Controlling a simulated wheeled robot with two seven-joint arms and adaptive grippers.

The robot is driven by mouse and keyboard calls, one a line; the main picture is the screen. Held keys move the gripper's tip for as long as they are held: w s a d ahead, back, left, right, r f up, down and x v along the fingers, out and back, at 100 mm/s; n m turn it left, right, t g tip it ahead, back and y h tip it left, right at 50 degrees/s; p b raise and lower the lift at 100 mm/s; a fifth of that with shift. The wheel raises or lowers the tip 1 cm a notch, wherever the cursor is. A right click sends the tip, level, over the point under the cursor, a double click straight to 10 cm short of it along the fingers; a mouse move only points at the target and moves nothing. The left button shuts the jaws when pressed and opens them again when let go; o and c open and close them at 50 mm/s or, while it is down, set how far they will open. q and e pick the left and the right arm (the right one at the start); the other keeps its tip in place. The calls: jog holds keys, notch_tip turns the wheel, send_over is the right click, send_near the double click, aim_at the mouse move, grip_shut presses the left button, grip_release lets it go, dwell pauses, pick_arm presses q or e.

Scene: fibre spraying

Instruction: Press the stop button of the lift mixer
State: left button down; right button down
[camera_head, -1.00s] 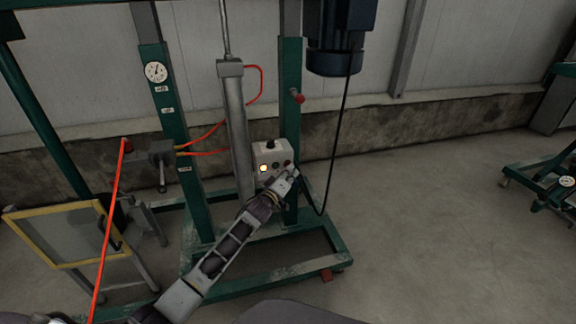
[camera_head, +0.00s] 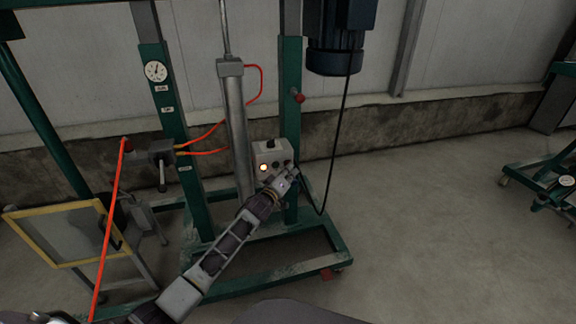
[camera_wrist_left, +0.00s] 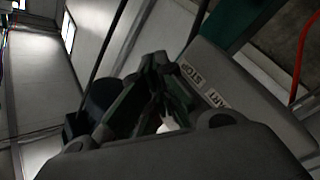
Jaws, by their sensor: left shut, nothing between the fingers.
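In the left wrist view the shut fingers (camera_wrist_left: 157,68) reach to the box (camera_wrist_left: 235,85), beside labels reading STOP and, partly hidden, START. The button itself is hidden, so I cannot tell how far it is pressed. My right gripper is out of view.
The mixer's green frame (camera_head: 176,120) carries a grey cylinder (camera_head: 236,125), a gauge (camera_head: 155,71) and orange hoses. A blue motor (camera_head: 336,45) hangs above, with a black cable. A yellow-framed guard (camera_head: 62,232) stands left. Open floor lies to the right.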

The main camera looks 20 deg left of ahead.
pick_arm(q)
jog(key=shift+w, duration=0.1)
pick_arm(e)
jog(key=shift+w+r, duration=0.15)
pick_arm(q)
jog(key=shift+w+a, duration=0.1)
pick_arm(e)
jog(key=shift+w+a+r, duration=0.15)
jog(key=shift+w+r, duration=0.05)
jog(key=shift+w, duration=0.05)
pick_arm(q)
jog(key=shift+s+d+p, duration=0.45)
jog(key=shift+s+p, duration=0.25)
jog(key=shift+s, duration=0.05)
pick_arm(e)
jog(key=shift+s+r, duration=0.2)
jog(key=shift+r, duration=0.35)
